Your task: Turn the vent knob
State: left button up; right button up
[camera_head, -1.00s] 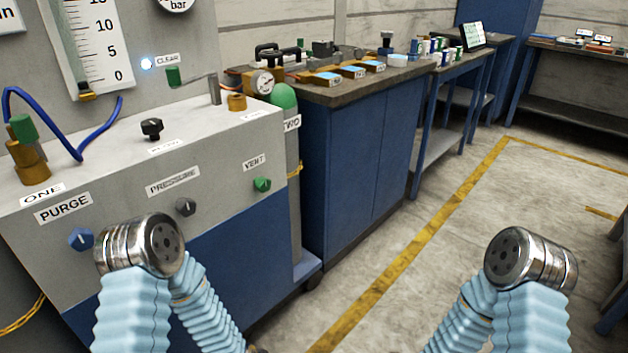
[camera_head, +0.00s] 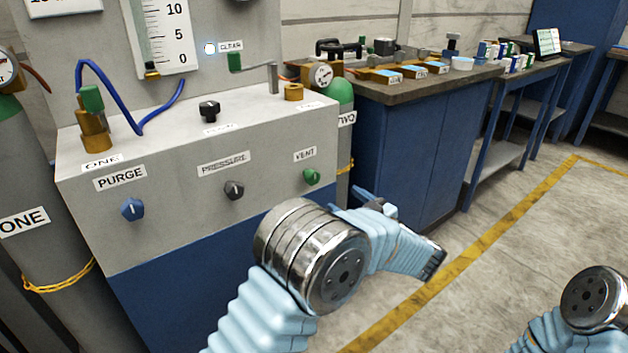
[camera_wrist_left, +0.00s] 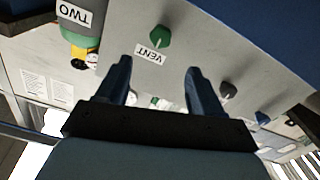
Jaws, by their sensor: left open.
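The green vent knob (camera_head: 312,177) sits on the grey front panel (camera_head: 270,190), below the VENT label (camera_head: 305,154), at the panel's right end. In the left wrist view the vent knob (camera_wrist_left: 160,37) shows upside down, beyond the fingertips and between their lines. My left gripper (camera_wrist_left: 158,75) is open and empty, and it is apart from the knob. In the head view my left gripper (camera_head: 375,200) shows partly, right of and below the vent knob, with my wrist in front of it. My right arm shows at the lower right; its gripper is out of view.
The dark pressure knob (camera_head: 234,190) and blue purge knob (camera_head: 132,209) are left of the vent knob. A grey cylinder (camera_head: 343,150) with a green top stands beside the panel. A blue cabinet (camera_head: 420,150) is behind. The floor at right is clear.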

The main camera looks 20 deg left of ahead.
aim_at(315, 179)
pick_arm(q)
jog(key=p+x, duration=0.1)
jog(key=x, duration=1.2)
jog(key=shift+w+a, duration=0.15)
jog(key=shift+a, duration=0.05)
jog(key=c, duration=1.1)
